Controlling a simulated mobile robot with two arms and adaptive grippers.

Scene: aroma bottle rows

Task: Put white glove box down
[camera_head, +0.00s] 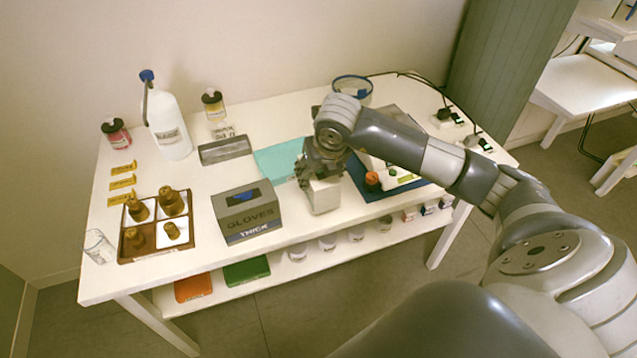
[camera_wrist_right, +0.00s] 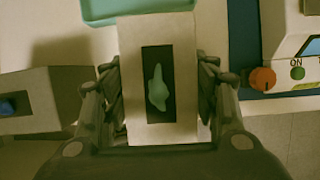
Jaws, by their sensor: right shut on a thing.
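The white glove box (camera_head: 324,195) is in my right gripper (camera_head: 318,172), near the front edge of the white table. In the right wrist view the white glove box (camera_wrist_right: 158,125) stands between the two fingers of the right gripper (camera_wrist_right: 160,110). Its dark slot with a pale green glove faces the camera. The fingers press on its left and right sides. Whether its base touches the table cannot be told. My left gripper is not in view.
A grey glove box (camera_head: 247,212) stands to the left. A teal tray (camera_head: 275,163) lies behind, and a device with a red knob (camera_head: 372,180) sits on a blue mat at the right. A brown-and-white bottle rack (camera_head: 150,250) is at far left. Bare table (camera_head: 205,258) shows at the front left.

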